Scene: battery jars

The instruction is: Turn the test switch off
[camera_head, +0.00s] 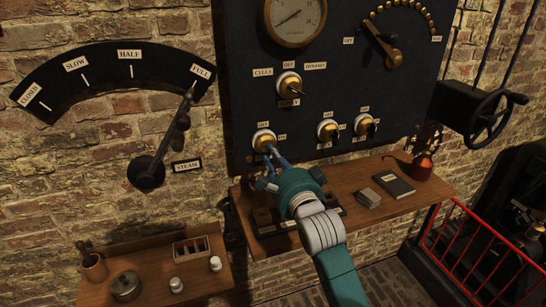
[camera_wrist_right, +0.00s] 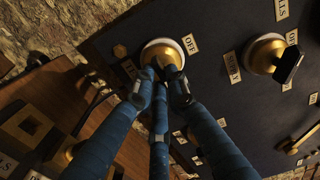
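A dark panel (camera_head: 315,85) on the brick wall carries several rotary switches with brass collars and dark handles. My right gripper (camera_head: 268,151) is at the lower left switch (camera_head: 263,138), which has small labels above and to its right. In the right wrist view the fingertips (camera_wrist_right: 160,92) close in on this switch's handle, under its brass collar (camera_wrist_right: 163,48). The tips cover most of the handle, so its angle is hard to read. A label reading OFF (camera_wrist_right: 190,44) sits beside the collar. I cannot read which switch is named test. My left gripper is not in view.
Two similar switches, one in the middle (camera_head: 327,129) and one on the right (camera_head: 365,126), sit to the right. A wooden shelf (camera_head: 430,188) with books and a red flask (camera_head: 422,167) juts out below. A steam lever (camera_head: 172,133) is at left.

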